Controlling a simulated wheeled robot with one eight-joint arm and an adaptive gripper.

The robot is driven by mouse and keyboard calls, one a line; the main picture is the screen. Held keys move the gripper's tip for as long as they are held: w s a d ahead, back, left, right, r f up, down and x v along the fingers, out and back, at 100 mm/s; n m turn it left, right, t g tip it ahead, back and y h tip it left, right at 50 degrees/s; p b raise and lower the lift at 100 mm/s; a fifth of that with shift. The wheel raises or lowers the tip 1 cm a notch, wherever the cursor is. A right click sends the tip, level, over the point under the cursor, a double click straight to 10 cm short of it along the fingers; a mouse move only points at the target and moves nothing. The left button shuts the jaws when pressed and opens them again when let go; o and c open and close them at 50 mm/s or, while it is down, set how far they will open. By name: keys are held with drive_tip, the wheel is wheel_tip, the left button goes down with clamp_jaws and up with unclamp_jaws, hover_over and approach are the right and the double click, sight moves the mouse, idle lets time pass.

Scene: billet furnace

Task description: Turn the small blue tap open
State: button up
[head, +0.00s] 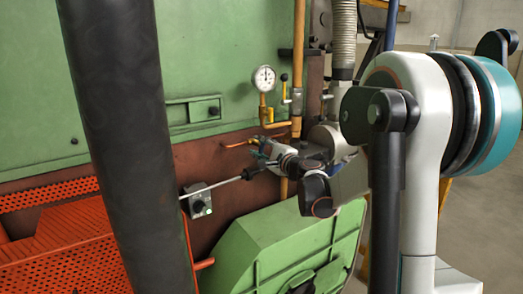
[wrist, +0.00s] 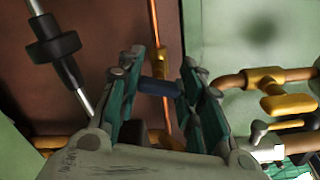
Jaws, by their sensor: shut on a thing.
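The small blue tap shows in the wrist view as a short dark blue handle (wrist: 160,87) on a thin copper pipe (wrist: 156,30). My gripper (wrist: 163,68) has its teal-padded fingers on either side of the handle and is shut on it. The handle lies crosswise between the fingers. In the head view my gripper (head: 262,158) is at the brown wall below the pressure gauge. The blue handle is too small or hidden to make out there. How far the tap is turned cannot be told.
A metal rod with a black grip (wrist: 53,42) stands close left of my gripper. A brass pipe with a yellow handle (wrist: 288,103) is at the right. The head view shows a gauge (head: 264,78), a switch box (head: 197,200) and a green hatch (head: 285,245) below.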

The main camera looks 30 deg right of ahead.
drive_tip(key=shift+f+n+b, duration=0.1)
drive_tip(key=shift+n+b, duration=0.2)
drive_tip(key=shift+n, duration=1.7)
drive_tip(key=o, duration=1.1)
drive_tip(key=s, duration=1.2)
drive_tip(key=shift+d, duration=0.2)
